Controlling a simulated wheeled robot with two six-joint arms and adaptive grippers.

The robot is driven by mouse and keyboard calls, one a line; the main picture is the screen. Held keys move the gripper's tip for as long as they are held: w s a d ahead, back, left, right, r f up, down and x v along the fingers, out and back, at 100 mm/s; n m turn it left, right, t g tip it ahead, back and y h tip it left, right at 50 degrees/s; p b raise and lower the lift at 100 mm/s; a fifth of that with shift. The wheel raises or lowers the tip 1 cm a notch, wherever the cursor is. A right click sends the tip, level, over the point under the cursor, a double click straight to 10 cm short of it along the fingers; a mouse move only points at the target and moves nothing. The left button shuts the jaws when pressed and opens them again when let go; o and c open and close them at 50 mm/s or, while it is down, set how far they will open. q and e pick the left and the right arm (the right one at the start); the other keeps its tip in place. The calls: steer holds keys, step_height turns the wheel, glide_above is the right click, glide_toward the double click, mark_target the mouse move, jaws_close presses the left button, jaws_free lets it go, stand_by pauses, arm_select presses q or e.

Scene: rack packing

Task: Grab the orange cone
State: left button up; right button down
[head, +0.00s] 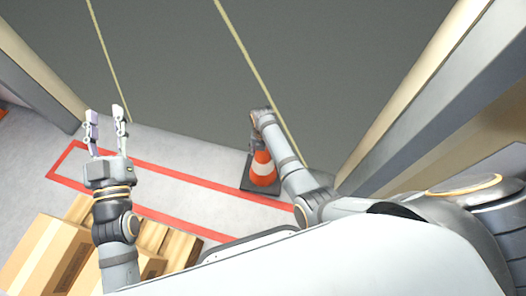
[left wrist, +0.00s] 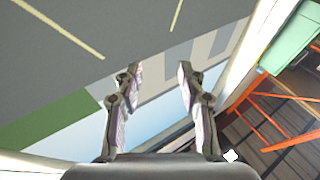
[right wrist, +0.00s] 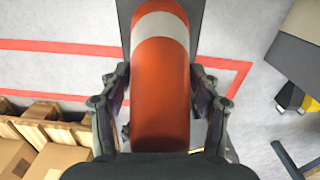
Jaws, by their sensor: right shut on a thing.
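The orange cone (head: 262,170) with a white band and a dark base stands on the floor in the middle of the head view. In the right wrist view the cone (right wrist: 161,85) fills the space between the fingers. My right gripper (head: 256,143) reaches down to the cone's upper part and is shut on it, with a finger on each side (right wrist: 160,110). Its tips are partly hidden by my arm in the head view. My left gripper (head: 105,112) is raised at the left, open and empty. The left wrist view shows its two fingers apart (left wrist: 158,75).
Cardboard boxes (head: 45,255) and wooden pallets (head: 180,248) stand at the lower left. A red line (head: 190,228) marks a rectangle on the pale floor around the cone's area. A beige upright (head: 415,90) rises close to my right arm. The floor left of the cone is clear.

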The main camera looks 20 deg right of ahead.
arm_select(q)
step_height(320, 180, down, 13)
steer(key=s+g+p, duration=0.1)
steer(key=g, duration=0.5)
steer(key=s+d+f+g+p, duration=0.1)
steer(key=s+f+g+p, duration=0.1)
steer(key=s+f+g, duration=0.75)
arm_select(e)
step_height(320, 180, up, 7)
steer(key=p, duration=0.4)
steer(key=shift+f+p, duration=0.1)
steer(key=shift+p, duration=0.2)
arm_select(q)
steer(key=s+a+g+p, duration=0.2)
steer(key=s+g+p, duration=0.15)
steer(key=s, duration=0.45)
arm_select(e)
step_height(320, 180, up, 3)
steer(key=shift+f, duration=0.15)
step_height(320, 180, up, 2)
steer(key=shift+r+p, duration=0.1)
steer(key=shift+p, duration=1.1)
arm_select(q)
step_height(320, 180, down, 10)
steer(key=a+g+y, duration=0.1)
steer(key=a, duration=0.1)
steer(key=shift+w+a, duration=0.15)
steer(key=shift+w, duration=0.05)
